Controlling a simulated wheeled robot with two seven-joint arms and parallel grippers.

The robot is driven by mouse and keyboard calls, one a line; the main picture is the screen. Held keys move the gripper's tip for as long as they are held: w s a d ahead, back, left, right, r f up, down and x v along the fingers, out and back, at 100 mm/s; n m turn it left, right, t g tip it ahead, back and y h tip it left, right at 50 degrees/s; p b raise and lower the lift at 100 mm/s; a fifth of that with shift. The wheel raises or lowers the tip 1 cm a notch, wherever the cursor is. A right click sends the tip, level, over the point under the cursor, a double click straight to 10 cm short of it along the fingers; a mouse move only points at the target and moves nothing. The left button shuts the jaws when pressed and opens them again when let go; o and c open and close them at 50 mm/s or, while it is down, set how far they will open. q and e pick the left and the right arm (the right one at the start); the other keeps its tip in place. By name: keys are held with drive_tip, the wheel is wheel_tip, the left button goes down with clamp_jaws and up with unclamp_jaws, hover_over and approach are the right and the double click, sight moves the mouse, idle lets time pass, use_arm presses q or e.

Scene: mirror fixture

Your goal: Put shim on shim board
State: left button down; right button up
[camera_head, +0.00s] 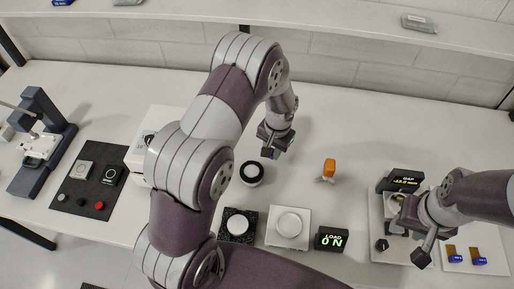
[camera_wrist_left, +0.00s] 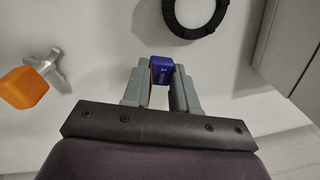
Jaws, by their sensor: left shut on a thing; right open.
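My left gripper (camera_head: 271,151) is above the middle of the table, behind the black ring. In the left wrist view its two grey fingers (camera_wrist_left: 164,88) are shut on a small blue shim (camera_wrist_left: 159,72) with white lettering. A white shim board (camera_head: 462,267) lies at the right front of the table, with two blue-and-tan shims (camera_head: 479,257) on it. The held shim is well to the left of this board and apart from it. My right gripper (camera_head: 408,240) is open at the fixture beside the board; what lies between its fingers is unclear.
The fixture plate (camera_head: 378,215) carries a gap display (camera_head: 404,181). A load display (camera_head: 331,239), white round pad (camera_head: 289,224), black ring (camera_head: 252,173) and orange-topped tool (camera_head: 329,168) stand mid-table. A dark mat (camera_head: 84,190) and press (camera_head: 42,140) are left. Back-right table is clear.

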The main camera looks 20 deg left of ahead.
sight(261, 161)
use_arm(q)
drive_tip(key=a+f, duration=0.1)
drive_tip(key=w+a+f, duration=0.1)
drive_tip(key=a, duration=0.1)
drive_tip(key=shift+a+p, duration=0.2)
drive_tip(key=shift+p, duration=0.1)
drive_tip(key=f, duration=0.2)
drive_tip(key=f+p, duration=0.1)
drive_tip(key=f, duration=0.1)
drive_tip(key=shift+s+a+f+p, duration=0.1)
drive_tip(key=shift+s+p, duration=0.1)
drive_tip(key=shift+p, duration=0.1)
drive_tip(key=shift+w+f, duration=0.1)
drive_tip(key=shift+f, duration=0.1)
drive_tip(key=c, duration=1.3)
unclamp_jaws()
drive_tip(key=o, duration=0.4)
